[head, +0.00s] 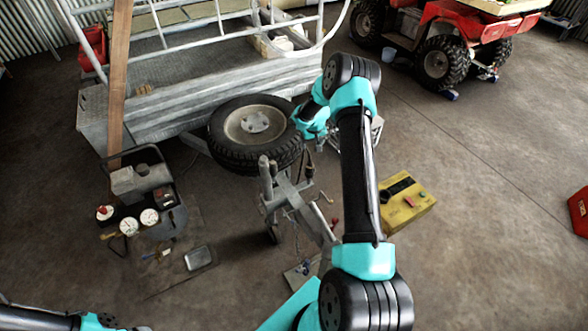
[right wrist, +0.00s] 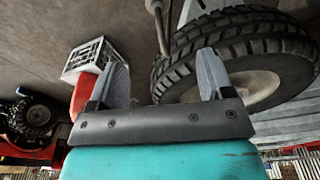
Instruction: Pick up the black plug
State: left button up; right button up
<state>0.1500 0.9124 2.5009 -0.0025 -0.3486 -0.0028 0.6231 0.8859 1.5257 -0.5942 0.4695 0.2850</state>
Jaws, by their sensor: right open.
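I cannot make out the black plug for sure. A small dark piece (head: 309,171) hangs by the trailer's drawbar (head: 285,190) in the head view and may be it. My right gripper (head: 303,138) is above the drawbar, beside the spare tyre; its fingertips are hard to see there. In the right wrist view my right gripper (right wrist: 165,68) has its two grey fingers wide apart with nothing held between them. The tyre (right wrist: 225,42) shows behind the fingers. My left gripper (head: 120,325) is low at the bottom left edge, partly cut off, and its jaws are unclear.
The spare tyre (head: 240,152) lies against the trailer (head: 190,105). A yellow box (head: 408,208) stands right of my right arm. A white crate (right wrist: 90,58) shows in the wrist view.

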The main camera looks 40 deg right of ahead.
aim_at(310, 162)
jog(key=shift+s+f, duration=0.1)
jog(key=shift+s, duration=0.05)
jog(key=f, duration=0.4)
jog(key=w+f, duration=0.1)
jog(key=f, duration=0.7)
jog(key=shift+w+d, duration=0.15)
jog(key=shift+d, duration=0.2)
jog(key=shift+w+d+f, duration=0.15)
jog(key=shift+f, duration=2.45)
jog(key=shift+c, duration=0.2)
jog(key=c, duration=1)
